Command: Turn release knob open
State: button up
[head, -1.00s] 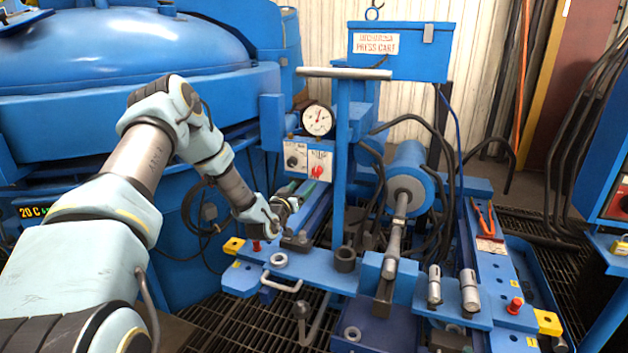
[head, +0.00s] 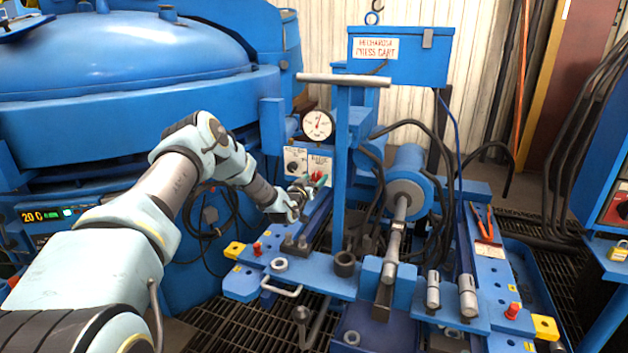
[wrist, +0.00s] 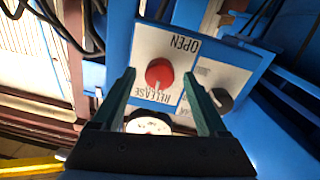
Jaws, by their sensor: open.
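The red release knob (wrist: 160,73) sits on a white plate (wrist: 183,50) lettered OPEN and RELEASE, seen upside down in the wrist view. In the head view the red knob (head: 317,176) shows on the panel below the gauge, partly behind my gripper (head: 310,188). In the wrist view my gripper (wrist: 160,88) is open, with one green finger on each side of the knob in the picture. Nothing is between the fingers that I can see gripped. I cannot tell whether the fingertips touch the plate.
A black knob (wrist: 222,99) is on the plate beside the release plate. The round gauge (head: 317,124) is above the panel. The press post (head: 341,170) stands close to the right of my gripper. The blue furnace (head: 140,130) is at the left.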

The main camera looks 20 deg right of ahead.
grip_shut()
dwell(0.6)
